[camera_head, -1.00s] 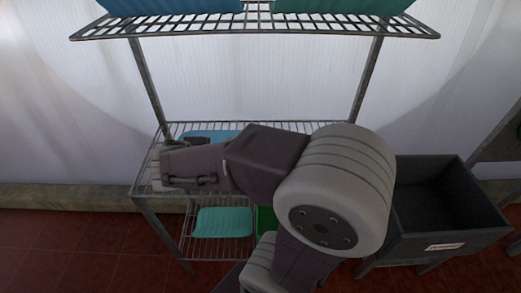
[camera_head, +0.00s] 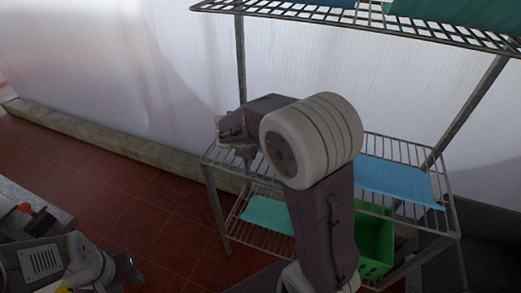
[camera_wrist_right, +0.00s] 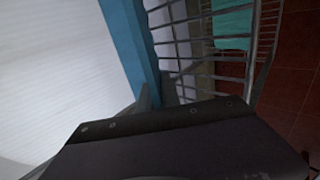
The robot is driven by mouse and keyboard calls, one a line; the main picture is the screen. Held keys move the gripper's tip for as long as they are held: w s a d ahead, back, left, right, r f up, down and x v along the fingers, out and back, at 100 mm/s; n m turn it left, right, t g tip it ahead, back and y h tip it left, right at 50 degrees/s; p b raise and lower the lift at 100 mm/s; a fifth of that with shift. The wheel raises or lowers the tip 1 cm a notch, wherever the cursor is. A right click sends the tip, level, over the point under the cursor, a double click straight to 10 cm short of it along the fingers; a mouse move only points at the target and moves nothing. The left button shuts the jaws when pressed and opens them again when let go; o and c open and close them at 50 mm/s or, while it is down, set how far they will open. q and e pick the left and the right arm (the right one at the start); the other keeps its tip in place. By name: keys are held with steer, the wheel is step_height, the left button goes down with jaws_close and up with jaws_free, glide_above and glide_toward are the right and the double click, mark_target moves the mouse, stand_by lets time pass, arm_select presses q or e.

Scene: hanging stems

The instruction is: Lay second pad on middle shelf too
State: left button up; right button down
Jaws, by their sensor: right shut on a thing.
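A light blue pad (camera_head: 395,178) lies flat on the middle shelf (camera_head: 225,158) of the wire rack, partly behind my right arm. My right gripper (camera_head: 230,128) is above the left end of that shelf, its jaws mostly hidden by its own wrist. In the right wrist view a blue pad (camera_wrist_right: 130,45) shows as a narrow strip running into the jaws; the gripper is shut on it. My left gripper (camera_head: 130,268) is low at the bottom left, away from the rack; its jaw gap is unclear.
A teal pad (camera_head: 268,215) and a green crate (camera_head: 375,245) are on the lower shelf. The top shelf (camera_head: 390,22) carries blue and green pads. Rack posts stand near the arm. A pale wall is behind, and red tiled floor is open at left.

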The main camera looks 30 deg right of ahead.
step_height(320, 180, down, 4)
steer(key=shift+s+b, duration=0.1)
steer(key=shift+b, duration=0.7)
steer(key=shift+f, duration=0.1)
steer(key=c, duration=1.6)
jaws_free()
steer(key=shift+o, duration=0.2)
